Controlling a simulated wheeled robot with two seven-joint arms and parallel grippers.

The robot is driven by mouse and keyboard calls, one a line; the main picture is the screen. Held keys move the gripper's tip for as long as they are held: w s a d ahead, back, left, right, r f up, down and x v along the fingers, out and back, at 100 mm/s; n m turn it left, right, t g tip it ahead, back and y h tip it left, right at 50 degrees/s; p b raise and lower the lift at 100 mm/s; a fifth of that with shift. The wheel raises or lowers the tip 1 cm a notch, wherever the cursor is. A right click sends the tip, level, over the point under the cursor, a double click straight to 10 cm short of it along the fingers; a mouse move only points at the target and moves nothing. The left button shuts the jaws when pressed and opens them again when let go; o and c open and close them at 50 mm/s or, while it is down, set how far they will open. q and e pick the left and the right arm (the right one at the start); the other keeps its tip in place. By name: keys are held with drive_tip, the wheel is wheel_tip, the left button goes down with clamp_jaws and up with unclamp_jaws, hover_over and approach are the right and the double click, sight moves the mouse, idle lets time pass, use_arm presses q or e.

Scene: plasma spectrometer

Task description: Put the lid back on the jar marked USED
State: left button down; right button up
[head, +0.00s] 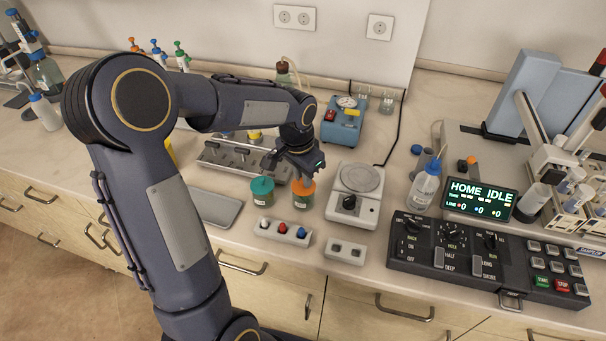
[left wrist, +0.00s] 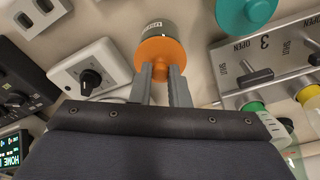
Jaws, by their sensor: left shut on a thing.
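My left gripper (head: 301,174) is shut on the knob of an orange lid (head: 303,187), with a finger on each side of it. The lid also shows in the left wrist view (left wrist: 160,54). The lid is at the top of a jar (head: 303,202), which also shows behind it in the left wrist view (left wrist: 155,27). The jar has a pale label, too small to read surely. I cannot tell whether the lid is fully seated. A second jar (head: 263,200) with a teal lid (head: 262,185) stands to the left. My right gripper is not in view.
A white balance (head: 357,190) stands close to the right, and a grey rack with levers (head: 232,158) stands behind. A block with coloured knobs (head: 283,232) and a small switch box (head: 346,251) lie in front. A wash bottle (head: 424,187) and a control panel (head: 480,255) are farther right.

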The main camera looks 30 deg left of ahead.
use_arm(q)
drive_tip(key=c, duration=1.3)
unclamp_jaws()
drive_tip(key=shift+o, duration=0.2)
drive_tip(key=o, duration=0.4)
drive_tip(key=shift+r, duration=0.1)
drive_tip(key=shift+r+p, duration=2.6)
drive_tip(key=shift+r, duration=0.85)
